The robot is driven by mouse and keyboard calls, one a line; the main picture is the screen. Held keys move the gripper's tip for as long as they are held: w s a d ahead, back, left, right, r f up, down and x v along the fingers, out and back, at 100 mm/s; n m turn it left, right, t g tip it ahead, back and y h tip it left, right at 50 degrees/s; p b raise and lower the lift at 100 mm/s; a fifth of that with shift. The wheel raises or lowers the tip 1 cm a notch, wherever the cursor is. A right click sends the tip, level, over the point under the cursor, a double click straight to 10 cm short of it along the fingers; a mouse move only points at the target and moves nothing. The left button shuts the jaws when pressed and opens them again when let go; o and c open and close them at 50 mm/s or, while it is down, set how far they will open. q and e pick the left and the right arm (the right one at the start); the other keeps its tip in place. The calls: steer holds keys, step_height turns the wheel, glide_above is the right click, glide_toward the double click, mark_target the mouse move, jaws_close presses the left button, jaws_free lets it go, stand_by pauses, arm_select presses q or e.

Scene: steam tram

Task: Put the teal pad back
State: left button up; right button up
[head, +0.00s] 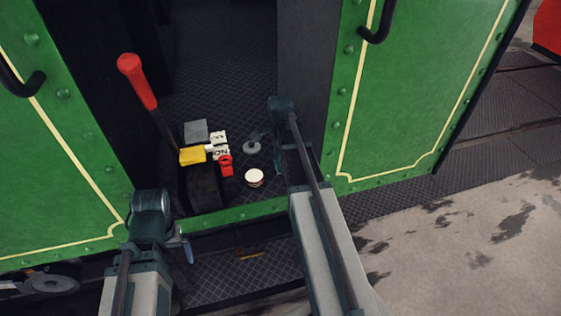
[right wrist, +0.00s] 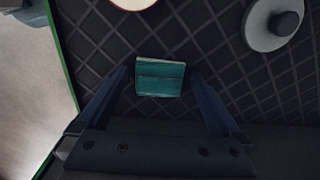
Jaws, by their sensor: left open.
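The teal pad (right wrist: 160,78) lies on the dark diamond-patterned floor in the right wrist view. My right gripper (right wrist: 159,76) is open there, with one finger on either side of the pad and a visible gap at each side. How high the fingertips are above the floor I cannot tell.
On the cab floor stand a red-handled lever (head: 137,80), a yellow block (head: 192,155), a grey box (head: 195,131), white lettered pieces (head: 219,139), a red piece (head: 226,167), a cream-topped tin (head: 254,177) and a grey knobbed disc (head: 252,148). Green panels (head: 425,100) flank the doorway.

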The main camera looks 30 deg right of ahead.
step_height(320, 180, up, 12)
steer(key=p, duration=1.2)
steer(key=shift+f, duration=0.1)
step_height(320, 180, down, 12)
steer(key=b, duration=1.2)
steer(key=shift+r, duration=0.25)
step_height(320, 180, up, 12)
steer(key=p, duration=1.2)
step_height(320, 180, down, 13)
steer(key=b, duration=1.2)
steer(key=shift+r, duration=0.15)
step_height(320, 180, up, 11)
steer(key=s+h+p, duration=0.2)
steer(key=p, duration=0.7)
steer(key=shift+a+f+n+g+p, duration=0.2)
steer(key=shift+n+g+p, duration=0.1)
steer(key=shift+n+p, duration=0.1)
